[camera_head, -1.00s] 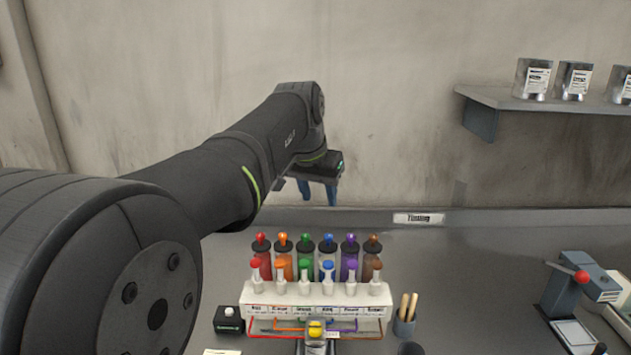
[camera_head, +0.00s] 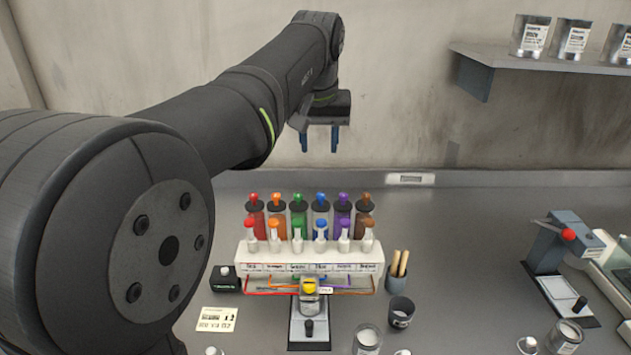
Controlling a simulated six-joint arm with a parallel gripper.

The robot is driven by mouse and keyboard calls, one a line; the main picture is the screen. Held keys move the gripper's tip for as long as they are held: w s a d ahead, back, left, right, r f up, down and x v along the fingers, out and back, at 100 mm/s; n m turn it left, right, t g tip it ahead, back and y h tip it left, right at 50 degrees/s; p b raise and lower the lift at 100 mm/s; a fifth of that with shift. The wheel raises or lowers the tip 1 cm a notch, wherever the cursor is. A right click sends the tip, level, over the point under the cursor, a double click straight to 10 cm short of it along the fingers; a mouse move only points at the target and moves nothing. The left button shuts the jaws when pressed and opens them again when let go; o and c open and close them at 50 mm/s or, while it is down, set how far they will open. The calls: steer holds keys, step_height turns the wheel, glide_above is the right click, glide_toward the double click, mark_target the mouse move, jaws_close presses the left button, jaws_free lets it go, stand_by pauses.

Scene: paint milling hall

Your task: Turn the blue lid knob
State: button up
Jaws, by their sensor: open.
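The blue lid knob (camera_head: 320,197) sits on top of the blue canister in the back row of a white dispenser rack (camera_head: 258,257). A second blue knob (camera_head: 320,225) tops a white valve in the front row, just below it. My gripper (camera_head: 319,142) is above and behind the rack, fingers pointing down. Its two blue fingers are apart with nothing between them. In the picture it is straight above the blue lid knob, with a clear gap.
Red, orange, green, purple and brown knobs flank the blue ones closely. A stick cup (camera_head: 398,284), a dark cup (camera_head: 400,312) and a press with a red knob (camera_head: 560,245) stand to the right. A wall shelf (camera_head: 560,58) holds tins.

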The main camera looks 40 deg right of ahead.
steer(key=s+d+n+t+y, duration=0.1)
steer(key=s+d+n, duration=0.15)
steer(key=n, duration=0.25)
steer(key=n+t+y, duration=0.1)
steer(key=n, duration=0.2)
glide_toward(321, 194)
steer(key=x, duration=0.9)
steer(key=shift+s, duration=0.1)
steer(key=shift+r, duration=0.1)
jaws_close()
steer(key=shift+m, duration=0.4)
